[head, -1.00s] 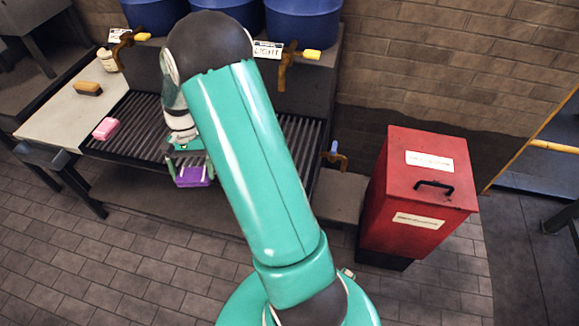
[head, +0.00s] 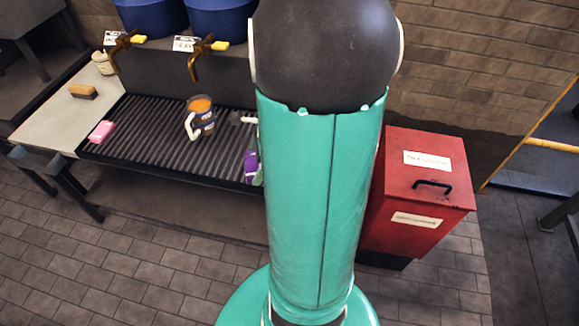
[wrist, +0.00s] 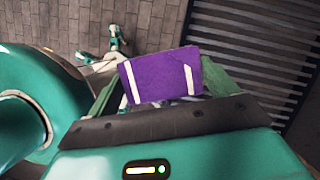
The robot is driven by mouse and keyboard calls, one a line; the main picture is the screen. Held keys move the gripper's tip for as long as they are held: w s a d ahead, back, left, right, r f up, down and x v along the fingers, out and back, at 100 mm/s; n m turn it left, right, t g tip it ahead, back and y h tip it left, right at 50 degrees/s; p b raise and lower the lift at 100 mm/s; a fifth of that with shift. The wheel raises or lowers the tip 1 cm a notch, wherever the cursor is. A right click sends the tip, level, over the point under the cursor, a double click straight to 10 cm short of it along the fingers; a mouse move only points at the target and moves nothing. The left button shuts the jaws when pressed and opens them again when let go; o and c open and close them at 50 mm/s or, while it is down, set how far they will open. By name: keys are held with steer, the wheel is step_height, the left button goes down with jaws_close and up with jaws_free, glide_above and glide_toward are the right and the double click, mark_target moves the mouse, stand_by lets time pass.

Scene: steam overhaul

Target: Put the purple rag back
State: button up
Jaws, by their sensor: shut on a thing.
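The purple rag (head: 251,164) is a flat folded piece with pale stripes. It shows whole in the wrist view (wrist: 162,77), between the green fingers of my gripper (wrist: 160,97). My gripper is shut on it and holds it up, by the front edge of the slatted rack (head: 165,150) in the head view. My arm hides most of the gripper and part of the rag there. In the wrist view the slats lie to the right of the rag and paved floor lies beyond it.
A red lidded bin (head: 413,228) stands right of my arm. A pink block (head: 101,131) and a brush (head: 82,91) lie to the left. Blue drums (head: 218,20) with brass taps stand behind. The paved floor in front is clear.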

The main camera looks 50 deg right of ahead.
steer(key=d+f, duration=0.3)
steer(key=d, duration=0.1)
steer(key=d+f, duration=0.3)
steer(key=d, duration=0.1)
steer(key=s+d+f, duration=0.1)
steer(key=d+f, duration=0.2)
steer(key=d, duration=0.1)
steer(key=shift+d, duration=0.4)
steer(key=shift+d+f, duration=0.45)
steer(key=shift+f, duration=1.45)
steer(key=shift+f, duration=0.15)
steer(key=o, duration=0.9)
steer(key=shift+c, duration=0.2)
